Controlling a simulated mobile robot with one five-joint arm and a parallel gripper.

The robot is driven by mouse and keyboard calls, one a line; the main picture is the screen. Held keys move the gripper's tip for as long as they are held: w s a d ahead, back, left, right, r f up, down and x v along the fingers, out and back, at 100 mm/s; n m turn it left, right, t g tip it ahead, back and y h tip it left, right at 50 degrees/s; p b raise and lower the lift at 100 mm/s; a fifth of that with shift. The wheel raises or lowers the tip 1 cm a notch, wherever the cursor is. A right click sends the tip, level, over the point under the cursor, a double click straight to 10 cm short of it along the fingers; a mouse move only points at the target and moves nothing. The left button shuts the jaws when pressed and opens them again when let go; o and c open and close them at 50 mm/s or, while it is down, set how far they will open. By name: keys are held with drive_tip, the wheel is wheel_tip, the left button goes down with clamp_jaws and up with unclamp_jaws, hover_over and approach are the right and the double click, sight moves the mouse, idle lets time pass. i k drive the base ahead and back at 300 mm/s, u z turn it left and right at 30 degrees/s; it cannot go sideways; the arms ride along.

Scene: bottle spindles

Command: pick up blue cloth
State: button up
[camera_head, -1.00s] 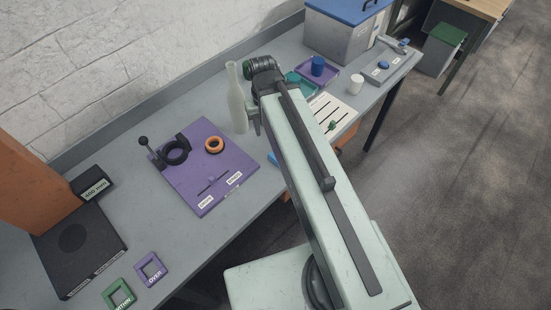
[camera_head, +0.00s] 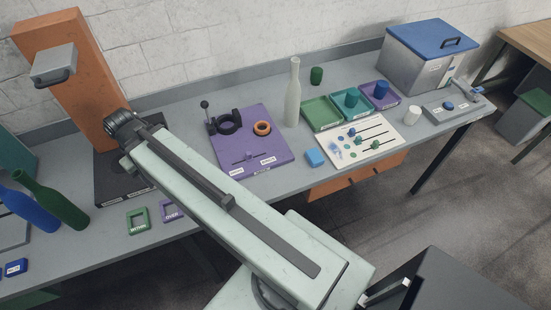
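A small light-blue folded piece, which looks like the blue cloth (camera_head: 315,157), lies on the grey bench just right of the purple board and in front of the pale bottle. Nothing covers it. My arm reaches to the left, away from it, and ends over the black plate by the orange column. My gripper (camera_head: 127,164) is at that far end, mostly hidden by my arm. Its fingers cannot be made out, so I cannot see whether it is open or holds anything.
The purple board (camera_head: 265,148) carries a black clamp and orange ring (camera_head: 262,128). A pale bottle (camera_head: 293,92) stands behind the cloth. A white slotted board (camera_head: 395,130) lies to its right. Blue (camera_head: 28,211) and green (camera_head: 52,203) bottles are at far left. The orange column (camera_head: 75,75) rises near my gripper.

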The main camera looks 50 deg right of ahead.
sight(313, 156)
drive_tip(key=u, duration=0.4)
drive_tip(key=k, duration=1.55)
drive_tip(key=u, duration=0.25)
drive_tip(key=i, duration=1)
drive_tip(key=u, duration=0.1)
